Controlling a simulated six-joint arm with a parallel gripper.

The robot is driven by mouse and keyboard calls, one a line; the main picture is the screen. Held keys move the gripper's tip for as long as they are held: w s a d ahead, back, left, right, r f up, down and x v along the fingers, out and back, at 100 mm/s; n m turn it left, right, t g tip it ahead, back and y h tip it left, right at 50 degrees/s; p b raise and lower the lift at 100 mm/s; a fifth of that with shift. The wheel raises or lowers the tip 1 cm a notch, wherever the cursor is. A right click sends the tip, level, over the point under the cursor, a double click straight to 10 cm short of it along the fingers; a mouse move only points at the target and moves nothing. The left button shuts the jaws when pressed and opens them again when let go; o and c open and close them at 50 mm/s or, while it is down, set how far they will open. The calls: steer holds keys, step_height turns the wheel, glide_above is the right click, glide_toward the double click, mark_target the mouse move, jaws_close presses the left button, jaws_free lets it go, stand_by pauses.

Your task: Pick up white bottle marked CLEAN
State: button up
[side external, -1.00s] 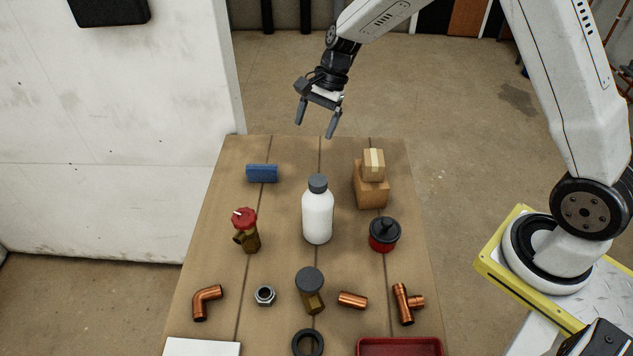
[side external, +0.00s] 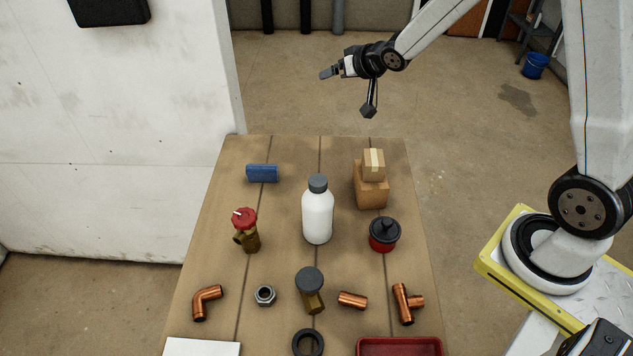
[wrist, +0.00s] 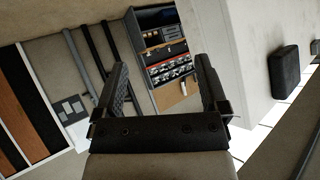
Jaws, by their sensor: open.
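A white bottle (side external: 317,217) with a dark grey cap stands upright near the middle of the wooden table. No CLEAN marking can be read on the side facing the camera. My gripper (side external: 326,74) is in the air beyond the far edge of the table, well away from the bottle, and points to the left. In the wrist view my gripper (wrist: 162,88) is open, with nothing between its fingers. The bottle is not in the wrist view.
Around the bottle on the table (side external: 208,272) stand a red-topped valve (side external: 246,230), a red-and-black pot (side external: 384,235), stacked cardboard boxes (side external: 371,185), a blue block (side external: 262,173) and a grey-capped brass fitting (side external: 310,290). Copper pipe pieces and a red tray (side external: 400,347) lie in front.

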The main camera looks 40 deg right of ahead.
steer(key=s+a+r+n+g+y, duration=0.2)
steer(key=s+a+r+n+y, duration=0.3)
steer(key=s+a+n+y, duration=0.35)
steer(key=s+a+r+n+g+y, duration=0.1)
steer(key=s+a+r+n+y, duration=0.3)
steer(key=s+a+n+y, duration=0.4)
glide_toward(310, 183)
steer(key=shift+m+x, duration=0.25)
steer(key=shift+x, duration=0.9)
steer(key=shift+w+f, duration=0.15)
steer(key=shift+f, duration=0.05)
steer(key=shift+x, duration=1.3)
steer(key=shift+x, duration=2.55)
